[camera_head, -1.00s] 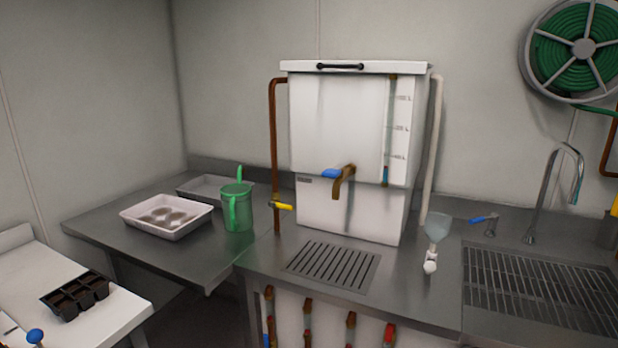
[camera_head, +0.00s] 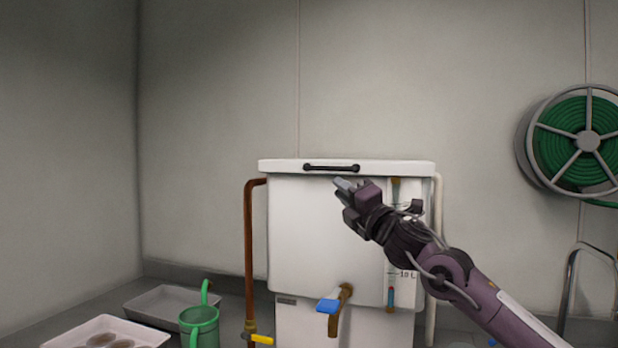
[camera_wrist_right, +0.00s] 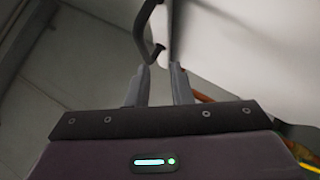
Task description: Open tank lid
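The white tank (camera_head: 310,235) stands on the counter. Its white lid (camera_head: 390,168) lies flat on top, closed, with a black bar handle (camera_head: 331,168) on its front edge. My right gripper (camera_head: 343,184) is in front of the tank, its fingertips just below the right end of the handle in the head view. In the right wrist view, the fingers (camera_wrist_right: 162,82) are apart with nothing between them. The dark handle (camera_wrist_right: 146,34) shows just beyond the fingertips, beside the pale lid (camera_wrist_right: 208,40). I see no contact. My left gripper is not in view.
A brown pipe (camera_head: 249,260) runs up the tank's left side and a pale pipe (camera_head: 434,270) up its right. A blue-handled tap (camera_head: 333,305) sticks out in front. A green jug (camera_head: 200,325) stands at left. A hose reel (camera_head: 575,145) hangs at right. Above the lid is clear.

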